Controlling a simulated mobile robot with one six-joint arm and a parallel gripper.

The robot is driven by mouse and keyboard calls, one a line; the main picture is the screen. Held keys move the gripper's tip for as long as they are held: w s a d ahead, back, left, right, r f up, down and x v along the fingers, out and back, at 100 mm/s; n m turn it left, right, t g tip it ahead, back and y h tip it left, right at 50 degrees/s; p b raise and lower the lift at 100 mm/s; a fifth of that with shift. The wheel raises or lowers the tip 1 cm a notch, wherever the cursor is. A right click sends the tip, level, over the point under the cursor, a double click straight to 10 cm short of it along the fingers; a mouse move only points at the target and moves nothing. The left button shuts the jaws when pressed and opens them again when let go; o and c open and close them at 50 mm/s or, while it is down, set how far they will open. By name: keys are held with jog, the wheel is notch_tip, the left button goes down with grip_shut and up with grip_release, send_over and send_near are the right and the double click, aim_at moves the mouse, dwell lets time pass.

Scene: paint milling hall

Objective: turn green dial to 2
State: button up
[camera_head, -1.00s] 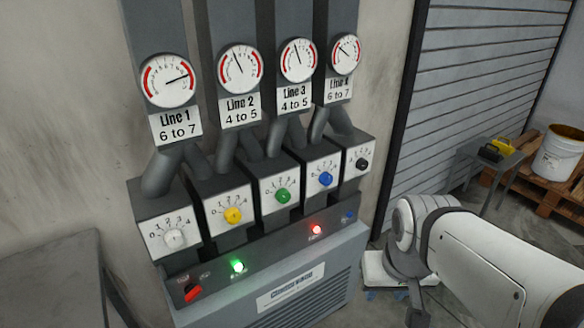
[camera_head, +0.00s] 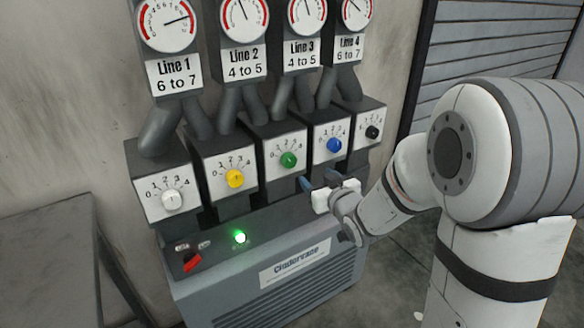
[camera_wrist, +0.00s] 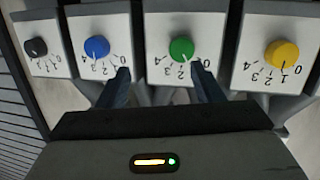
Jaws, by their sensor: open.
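In the wrist view the green dial (camera_wrist: 181,47) appears upside down, near the top and just beyond my fingertips. Its scale numbers are partly visible; I cannot read its pointer surely. My gripper (camera_head: 320,181) is open and empty, below and to the right of the green dial in the head view. In the wrist view my gripper (camera_wrist: 162,71) has a finger on each side below the dial, apart from it.
The yellow dial (camera_head: 235,179) and blue dial (camera_head: 334,145) flank the green one. A white dial (camera_head: 172,200) and a black dial (camera_head: 372,132) are at the ends. The control cabinet (camera_head: 215,290) has a red switch (camera_head: 192,262) and a lit green lamp (camera_head: 240,236). Gauges hang above.

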aim_at(290, 163)
jog(key=w+a+y, duration=0.1)
jog(key=w+a, duration=0.1)
jog(key=w+a+y, duration=0.1)
jog(key=w+a, duration=0.1)
jog(key=w+a+n, duration=0.1)
jog(key=w+a, duration=0.1)
jog(key=w, duration=0.1)
jog(key=shift+a+f+t+y, duration=0.35)
jog(key=shift+a+t+y, duration=0.05)
jog(key=c, duration=0.9)
jog(key=shift+s+a, duration=0.1)
jog(key=shift+a, duration=0.35)
jog(key=shift+c, duration=0.3)
jog(key=shift+d, duration=0.3)
jog(key=shift+f, duration=0.1)
